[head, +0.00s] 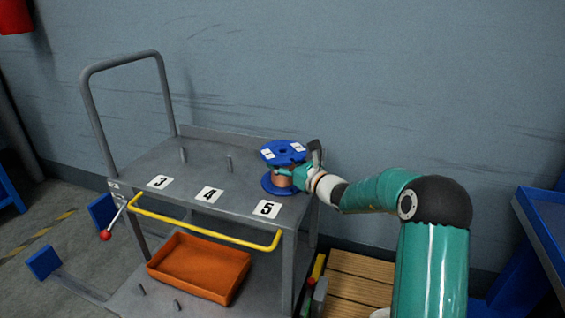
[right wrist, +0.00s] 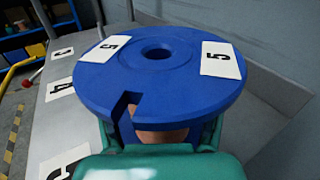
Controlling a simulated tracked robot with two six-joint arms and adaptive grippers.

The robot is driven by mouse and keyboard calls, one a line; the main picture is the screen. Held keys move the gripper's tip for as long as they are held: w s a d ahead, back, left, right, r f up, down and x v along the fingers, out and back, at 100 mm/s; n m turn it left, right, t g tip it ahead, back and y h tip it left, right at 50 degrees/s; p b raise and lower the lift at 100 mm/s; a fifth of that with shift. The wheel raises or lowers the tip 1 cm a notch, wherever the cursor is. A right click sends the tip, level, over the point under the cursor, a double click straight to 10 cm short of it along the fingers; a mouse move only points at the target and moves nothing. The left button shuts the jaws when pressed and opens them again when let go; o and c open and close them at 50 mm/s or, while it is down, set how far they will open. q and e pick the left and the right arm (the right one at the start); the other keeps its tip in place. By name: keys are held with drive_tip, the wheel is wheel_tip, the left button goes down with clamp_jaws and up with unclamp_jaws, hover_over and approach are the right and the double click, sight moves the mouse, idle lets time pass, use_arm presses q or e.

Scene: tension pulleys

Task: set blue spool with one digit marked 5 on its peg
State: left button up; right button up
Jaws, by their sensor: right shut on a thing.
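The blue spool (head: 270,154) has a copper-coloured winding and white labels marked 5 on its top flange, which also shows in the right wrist view (right wrist: 160,85). It stands upright at the right end of the cart top, behind the 5 plate (head: 267,209). My right gripper (head: 291,173) is shut on the spool's winding between the flanges, from the right. The 5 peg is not visible, and I cannot tell whether the spool touches the cart top. My left gripper is not in view.
The grey cart top (head: 215,180) has bare pegs behind the 3 plate (head: 160,182) and the 4 plate (head: 210,194). A yellow rail (head: 205,229) runs along its front. An orange tray (head: 200,262) sits on the lower shelf. The wall is close behind.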

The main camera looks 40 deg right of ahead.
drive_tip(key=shift+f, duration=0.35)
drive_tip(key=o, duration=1.8)
drive_tip(key=shift+c, duration=0.2)
drive_tip(key=shift+r, duration=0.1)
drive_tip(key=shift+s, duration=0.65)
drive_tip(key=s, duration=1)
drive_tip(key=shift+s+a, duration=0.25)
drive_tip(key=shift+s, duration=0.1)
